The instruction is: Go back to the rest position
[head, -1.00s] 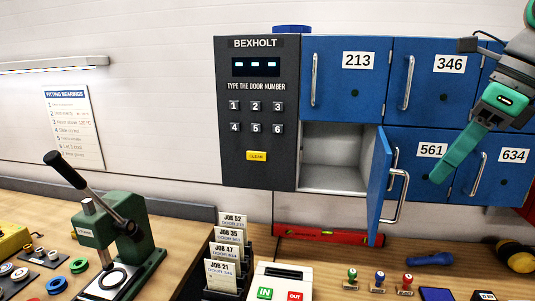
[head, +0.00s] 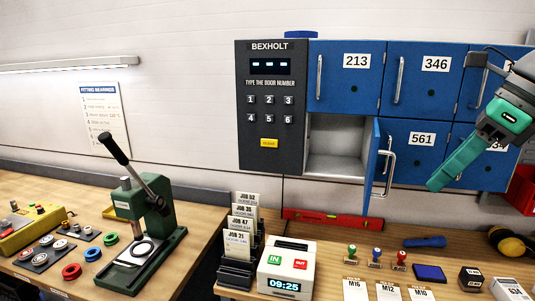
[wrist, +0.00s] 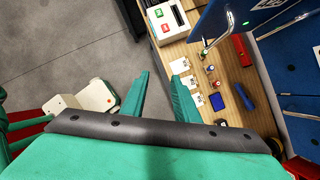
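My gripper (head: 436,184) is at the right in the head view, raised in front of the blue lockers, with its green fingers pointing down and left. In the wrist view the two fingers (wrist: 160,88) stand apart with nothing between them, so it is open and empty. The open locker door (head: 375,168) is to the left of my gripper, apart from it. The compartment (head: 335,148) behind that door looks empty. My fingers cover part of the lower right lockers.
A keypad panel (head: 270,110) stands left of the lockers. On the bench are a green press (head: 150,225), job cards (head: 240,222), a time clock (head: 287,266), several stamps (head: 376,258), a red level (head: 332,219) and a blue-handled tool (head: 425,242).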

